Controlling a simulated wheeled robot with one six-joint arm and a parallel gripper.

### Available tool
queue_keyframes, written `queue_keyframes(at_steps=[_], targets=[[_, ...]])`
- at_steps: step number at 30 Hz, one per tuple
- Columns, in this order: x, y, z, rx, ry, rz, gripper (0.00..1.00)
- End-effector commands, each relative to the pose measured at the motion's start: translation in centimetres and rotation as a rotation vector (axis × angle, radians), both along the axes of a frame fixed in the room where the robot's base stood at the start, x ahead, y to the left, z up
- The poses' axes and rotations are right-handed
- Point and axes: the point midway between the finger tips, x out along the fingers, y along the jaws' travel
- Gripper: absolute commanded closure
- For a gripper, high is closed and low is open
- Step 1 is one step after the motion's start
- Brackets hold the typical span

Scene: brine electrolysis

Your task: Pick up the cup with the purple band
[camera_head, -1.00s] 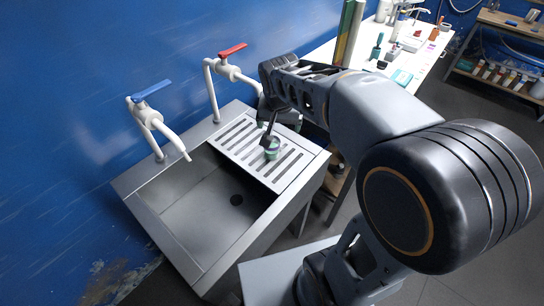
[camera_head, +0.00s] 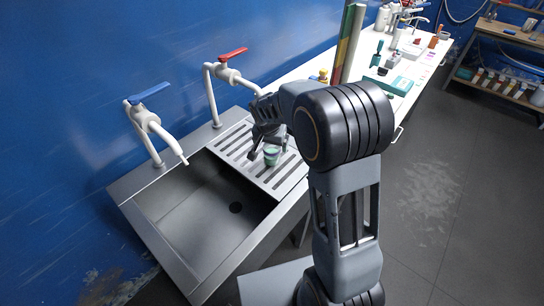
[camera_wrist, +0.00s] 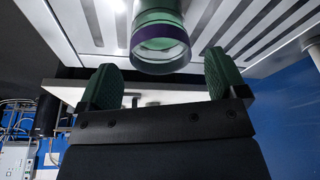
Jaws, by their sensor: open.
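The cup with the purple band (camera_wrist: 160,40) is pale green and glassy, with a dark purple ring near its rim, in the wrist view. In the head view the same small green cup (camera_head: 271,156) stands on the slotted drainboard (camera_head: 233,143) of the sink, and its band cannot be made out there. My gripper (camera_wrist: 163,80) is open, with its two green-padded fingers apart and nothing between them. The cup lies just beyond the fingertips, roughly in line with the gap. In the head view my gripper (camera_head: 268,152) is low over the drainboard, close beside the cup.
The steel sink basin (camera_head: 203,205) lies left of the drainboard. A blue-handled tap (camera_head: 148,115) and a red-handled tap (camera_head: 222,72) rise along the blue wall. A white bench (camera_head: 415,75) with bottles and tools stands behind my arm. The floor at right is clear.

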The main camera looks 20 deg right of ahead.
Motion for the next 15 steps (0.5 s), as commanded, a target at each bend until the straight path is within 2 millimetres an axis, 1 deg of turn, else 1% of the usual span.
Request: queue_keyframes(at_steps=[5, 12, 15], targets=[[0.2, -0.1, -1.2, 0.0, 0.005, -0.002, 0.09], [0.8, -0.5, -4.3, -0.001, 0.004, -0.002, 0.09], [1.0, -0.6, -5.0, 0.0, 0.002, -0.002, 0.09]])
